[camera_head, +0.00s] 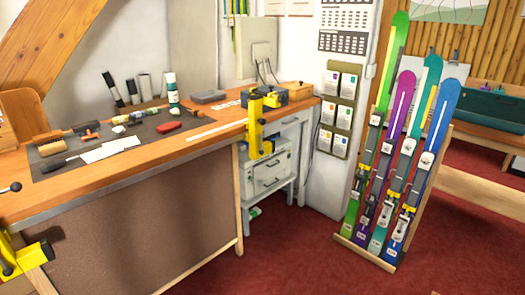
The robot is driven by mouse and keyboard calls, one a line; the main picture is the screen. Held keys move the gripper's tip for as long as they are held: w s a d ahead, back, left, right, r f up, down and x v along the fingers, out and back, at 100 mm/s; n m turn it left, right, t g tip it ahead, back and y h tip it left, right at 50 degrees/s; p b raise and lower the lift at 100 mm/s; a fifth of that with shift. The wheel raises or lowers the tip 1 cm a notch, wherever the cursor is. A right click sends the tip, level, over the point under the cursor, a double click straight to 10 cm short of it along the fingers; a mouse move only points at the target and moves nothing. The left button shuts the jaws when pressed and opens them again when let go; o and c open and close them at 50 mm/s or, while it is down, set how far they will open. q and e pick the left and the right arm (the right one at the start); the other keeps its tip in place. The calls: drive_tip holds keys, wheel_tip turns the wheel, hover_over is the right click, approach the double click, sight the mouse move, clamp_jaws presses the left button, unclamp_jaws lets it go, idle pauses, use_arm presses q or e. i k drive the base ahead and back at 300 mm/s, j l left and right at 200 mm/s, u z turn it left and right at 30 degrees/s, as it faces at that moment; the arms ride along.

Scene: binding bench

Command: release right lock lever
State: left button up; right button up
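A yellow vise (254,128) is clamped on the right end of the bench's front edge, its jaw upright and a lower block hanging below the edge. Small dark parts show on it, but I cannot tell which one is the lock lever. A second yellow vise (33,257) is at the lower left, partly cut off by the frame. A dark-knobbed bar (11,188) shows above it at the left edge. Neither of my grippers is in view.
The wooden bench (205,131) carries a dark mat (150,133) with brushes, a scraper and small bottles. A drawer cabinet (268,178) stands under its right end. A rack of several skis (352,240) stands to the right. Red floor (300,255) between is clear.

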sight(261, 152)
drive_tip(key=i+j+z, duration=0.2)
drive_tip(key=i+j, duration=0.2)
drive_tip(key=i+j+z, duration=0.2)
drive_tip(key=i+j, duration=0.25)
drive_tip(key=i+j+z, duration=0.2)
drive_tip(key=i+j, duration=0.25)
drive_tip(key=i+j+z, duration=0.2)
drive_tip(key=i+j, duration=0.15)
drive_tip(key=j, duration=0.3)
